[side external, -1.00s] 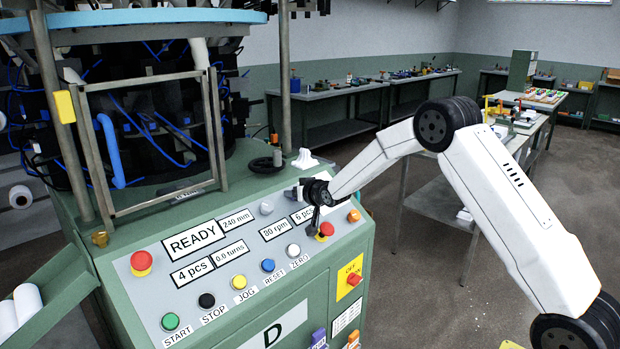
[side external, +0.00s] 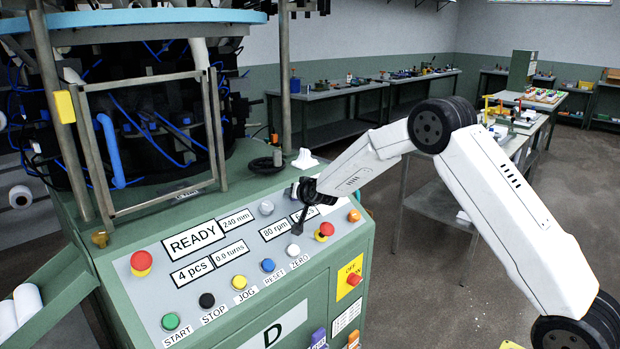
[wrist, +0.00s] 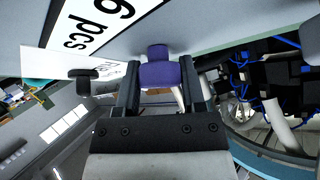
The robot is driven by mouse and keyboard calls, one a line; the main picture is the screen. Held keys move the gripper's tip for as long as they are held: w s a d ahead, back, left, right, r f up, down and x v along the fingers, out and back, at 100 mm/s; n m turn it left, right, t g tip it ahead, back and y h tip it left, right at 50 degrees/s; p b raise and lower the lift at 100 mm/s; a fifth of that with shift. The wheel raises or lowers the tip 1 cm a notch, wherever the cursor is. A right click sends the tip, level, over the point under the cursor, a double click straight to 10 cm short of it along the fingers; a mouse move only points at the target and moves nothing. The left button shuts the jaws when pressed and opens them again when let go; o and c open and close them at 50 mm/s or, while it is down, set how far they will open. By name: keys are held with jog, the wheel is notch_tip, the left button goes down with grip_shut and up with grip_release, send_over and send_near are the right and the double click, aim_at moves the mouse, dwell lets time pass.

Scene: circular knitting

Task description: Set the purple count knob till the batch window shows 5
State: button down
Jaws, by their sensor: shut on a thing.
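The purple count knob (wrist: 158,70) sits between the two fingers of my gripper (wrist: 160,84) in the wrist view, and the gripper is shut on it. The batch window (wrist: 95,25) beside it reads 6 pcs, seen turned in that view. In the side view my gripper (side external: 300,194) is at the upper right of the control panel. It hides the knob there and covers part of the batch window.
The panel (side external: 215,285) also carries a READY window (side external: 193,241), a 4 pcs window (side external: 192,272) and a row of coloured buttons. A red stop button (side external: 325,230) is close to my gripper. A grey knob (side external: 267,208) stands to its left.

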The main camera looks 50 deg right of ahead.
jog(key=shift+m+g+h, duration=0.45)
jog(key=shift+m+g, duration=0.15)
jog(key=shift+m, duration=0.6)
jog(key=shift+m+g+h, duration=0.45)
jog(key=shift+m+g, duration=0.15)
jog(key=shift+m, duration=1.1)
jog(key=shift+c, duration=0.9)
grip_release()
jog(key=v, duration=0.7)
jog(key=shift+s+a+r, duration=0.2)
jog(key=shift+a, duration=0.05)
